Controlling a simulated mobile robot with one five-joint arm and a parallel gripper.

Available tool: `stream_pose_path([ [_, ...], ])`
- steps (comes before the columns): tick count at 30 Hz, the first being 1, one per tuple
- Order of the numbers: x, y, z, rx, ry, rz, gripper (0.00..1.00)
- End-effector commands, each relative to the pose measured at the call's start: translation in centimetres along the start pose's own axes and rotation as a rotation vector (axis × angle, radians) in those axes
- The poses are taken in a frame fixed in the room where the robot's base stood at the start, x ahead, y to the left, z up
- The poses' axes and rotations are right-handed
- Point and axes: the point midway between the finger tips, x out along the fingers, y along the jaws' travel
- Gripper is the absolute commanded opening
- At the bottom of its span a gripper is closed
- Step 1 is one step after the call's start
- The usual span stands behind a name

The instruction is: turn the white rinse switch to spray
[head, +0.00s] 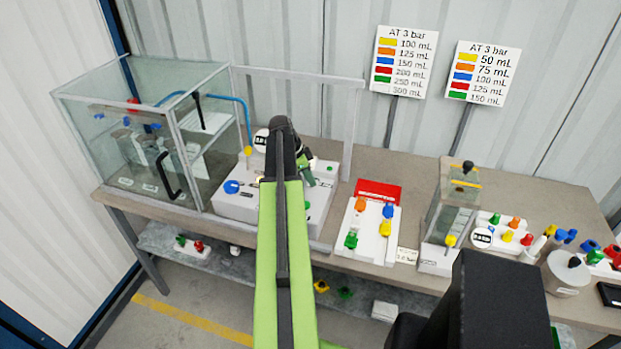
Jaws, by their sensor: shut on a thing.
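My arm reaches from the bottom of the head view to a white pump unit (235,205) with a round gauge (261,140) and a blue knob (232,187). My gripper (308,176) is at the right part of this unit, partly hidden behind my arm. It is shut on a small white piece (314,163), which looks like the white rinse switch. Little of the switch shows, and its setting cannot be read.
A glass cabinet (125,85) with a black handle stands at the left. A white panel (372,235) with coloured knobs and a glass-tank unit (455,205) stand to the right. Two signs (403,60) (482,73) stand behind. A grey frame (357,125) rises behind the pump unit.

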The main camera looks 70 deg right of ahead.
Motion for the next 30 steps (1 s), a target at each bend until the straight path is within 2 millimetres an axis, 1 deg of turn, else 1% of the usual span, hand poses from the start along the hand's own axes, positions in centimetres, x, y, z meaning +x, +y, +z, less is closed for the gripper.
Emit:
stream_pose_path([
  [2,0.0,0.0,0.0,0.0,0.0,0.0,0.0],
  [3,0.1,-0.5,-0.2,-0.001,0.0,-0.001,0.0],
  [8,0.0,-0.1,0.0,-0.013,0.001,-0.008,0.0],
  [14,0.0,0.1,0.0,-0.08,0.002,-0.036,0.0],
  [20,0.0,0.3,0.0,-0.215,0.001,-0.092,0.0],
  [30,0.0,0.5,-0.1,-0.513,0.0,-0.214,0.0],
])
